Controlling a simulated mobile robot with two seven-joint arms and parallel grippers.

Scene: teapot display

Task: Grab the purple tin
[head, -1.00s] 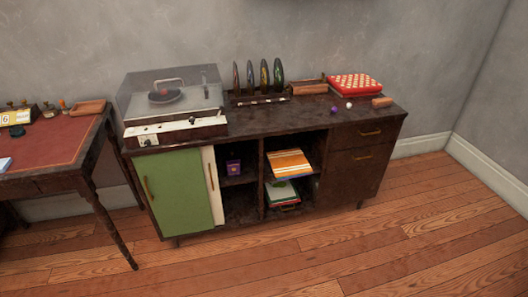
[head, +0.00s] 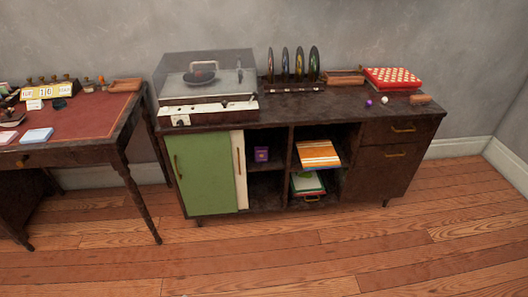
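The purple tin (head: 262,154) is a small purple box-like item with a pale label. It stands on the upper shelf in the open compartment of the dark sideboard (head: 345,122), just right of the white door (head: 239,168). Nothing covers its front. Neither of my grippers is in view.
A green door (head: 205,173) covers the sideboard's left part. Books (head: 318,154) lie in the compartment to the right. A record player (head: 207,90) and a red checkered box (head: 392,78) stand on top. A red-topped desk (head: 85,118) is at left. The wooden floor (head: 330,250) in front is clear.

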